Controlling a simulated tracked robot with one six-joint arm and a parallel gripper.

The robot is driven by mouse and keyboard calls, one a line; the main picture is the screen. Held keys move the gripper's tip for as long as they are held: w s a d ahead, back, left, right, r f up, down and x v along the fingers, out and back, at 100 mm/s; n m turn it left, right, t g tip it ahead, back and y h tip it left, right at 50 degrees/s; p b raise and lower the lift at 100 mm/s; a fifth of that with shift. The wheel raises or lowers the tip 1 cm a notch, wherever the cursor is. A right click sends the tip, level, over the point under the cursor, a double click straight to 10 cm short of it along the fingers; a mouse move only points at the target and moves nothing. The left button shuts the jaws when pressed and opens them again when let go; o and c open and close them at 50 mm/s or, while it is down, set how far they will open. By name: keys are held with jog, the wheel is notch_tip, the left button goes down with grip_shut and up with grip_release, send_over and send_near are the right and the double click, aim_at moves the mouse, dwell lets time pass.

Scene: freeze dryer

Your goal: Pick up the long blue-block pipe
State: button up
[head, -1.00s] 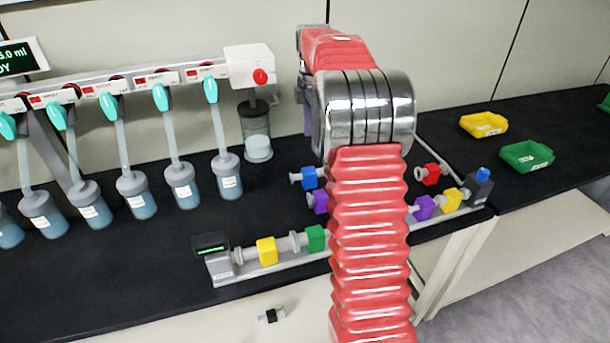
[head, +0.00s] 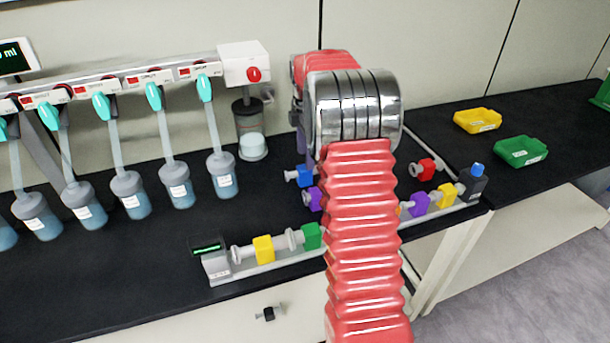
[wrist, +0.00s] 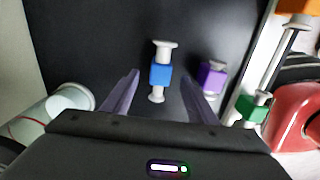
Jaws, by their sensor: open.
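The blue-block pipe (wrist: 160,73) lies on the black bench in the wrist view, its grey flanged ends pointing toward and away from my gripper. It also shows in the head view (head: 304,176), just left of my arm and partly hidden. My gripper (wrist: 160,92) is open, its two purple fingers to the left and right of the pipe, with a gap on each side. The fingers look above the bench; their exact height I cannot tell. In the head view my arm hides most of the gripper.
A purple-block pipe (wrist: 211,78) lies close to the right finger. A red-block pipe (head: 427,168) lies right of my arm. The rail (head: 285,262) carries yellow, green and purple blocks. A clear jar (head: 251,130) stands behind left. Yellow (head: 477,119) and green (head: 520,151) bins stand right.

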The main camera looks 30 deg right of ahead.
jog(key=shift+f, duration=0.55)
jog(key=shift+f, duration=0.1)
jog(key=shift+a+f, duration=0.15)
jog(key=shift+f, duration=2.35)
jog(key=shift+c, duration=0.4)
grip_shut()
jog(key=shift+r, duration=0.15)
notch_tip(320, 180, up, 10)
jog(key=shift+f, duration=0.1)
